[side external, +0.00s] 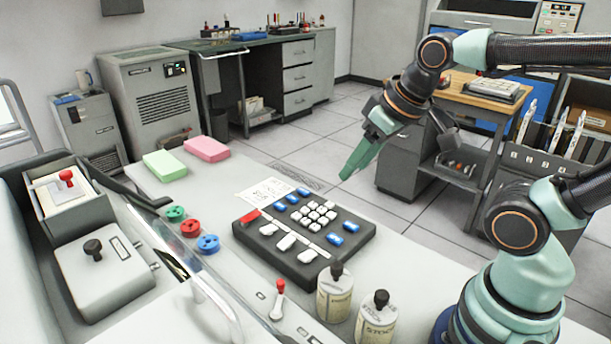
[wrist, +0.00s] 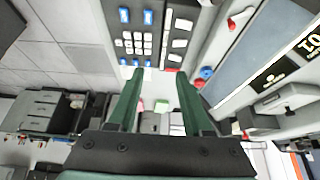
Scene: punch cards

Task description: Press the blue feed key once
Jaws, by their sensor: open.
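A dark key panel (side external: 300,266) lies on the pale desk, with a block of small white keys (side external: 318,212) in its middle. Several blue keys sit on it: some along its back left edge (side external: 293,198) and two at its right, one of them (side external: 350,227) near the corner. I cannot tell which one is the feed key; no label is readable. In the wrist view blue keys (wrist: 124,15) show at the top. My gripper (side external: 345,177) is above the desk, beyond the panel's back edge, touching nothing. Its fingers (wrist: 160,72) are apart and empty in the wrist view.
A red key (side external: 250,215) and larger white keys share the panel. Two bottles with black knobs (side external: 335,292) (side external: 377,319) and a red-tipped lever (side external: 278,298) stand in front. Coloured spools (side external: 190,228), card stacks (side external: 207,149) and a printed sheet (side external: 265,190) lie to the left.

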